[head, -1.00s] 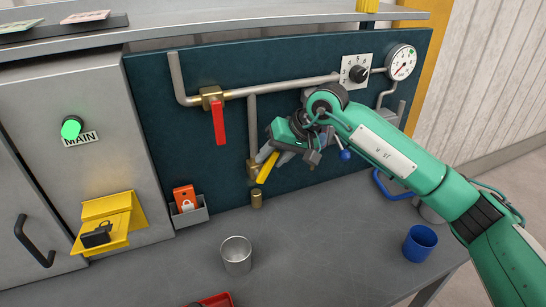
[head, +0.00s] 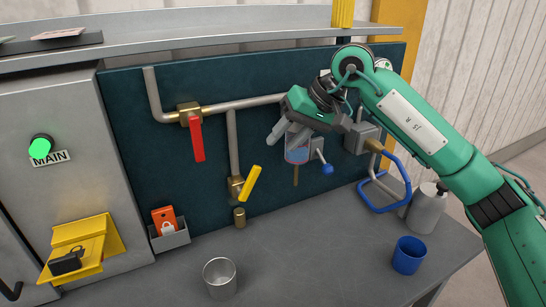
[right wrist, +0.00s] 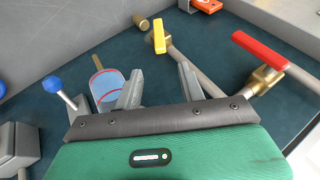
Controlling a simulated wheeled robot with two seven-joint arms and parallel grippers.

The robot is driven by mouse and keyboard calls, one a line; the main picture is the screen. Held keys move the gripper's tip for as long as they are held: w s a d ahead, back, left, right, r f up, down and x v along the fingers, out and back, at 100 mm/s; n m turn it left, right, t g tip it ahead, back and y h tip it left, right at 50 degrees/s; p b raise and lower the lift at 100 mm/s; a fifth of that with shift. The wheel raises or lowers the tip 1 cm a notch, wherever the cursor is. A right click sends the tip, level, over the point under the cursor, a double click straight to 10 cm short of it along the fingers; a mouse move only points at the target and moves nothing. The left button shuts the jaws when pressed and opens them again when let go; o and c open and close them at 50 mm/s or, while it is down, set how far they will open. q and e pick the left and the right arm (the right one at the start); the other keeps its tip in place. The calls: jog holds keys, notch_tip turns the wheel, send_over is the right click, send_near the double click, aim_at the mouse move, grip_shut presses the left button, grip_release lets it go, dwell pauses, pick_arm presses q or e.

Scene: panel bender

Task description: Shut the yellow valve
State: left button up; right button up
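The yellow valve handle (head: 251,183) sits on a brass body (head: 235,189) on the lower part of a vertical pipe. The handle is slanted to the pipe, rising to the right in the head view. In the right wrist view the yellow handle (right wrist: 159,37) is beyond the fingers, with clear space between. My right gripper (head: 284,138) is open and empty, above and to the right of the handle, in front of the panel. In the right wrist view its two fingers (right wrist: 160,86) are apart. My left gripper is not in view.
The red-handled valve (head: 196,138) is on the pipe at upper left. A sight glass (head: 297,150), a blue-knobbed lever (head: 327,169) and a blue loop handle (head: 402,188) are on the right.

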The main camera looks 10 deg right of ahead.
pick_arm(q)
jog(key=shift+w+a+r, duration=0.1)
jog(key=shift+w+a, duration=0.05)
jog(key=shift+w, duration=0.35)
pick_arm(e)
jog(key=shift+s+d+r, duration=0.15)
jog(key=shift+d+r, duration=0.25)
jog(key=shift+r, duration=0.15)
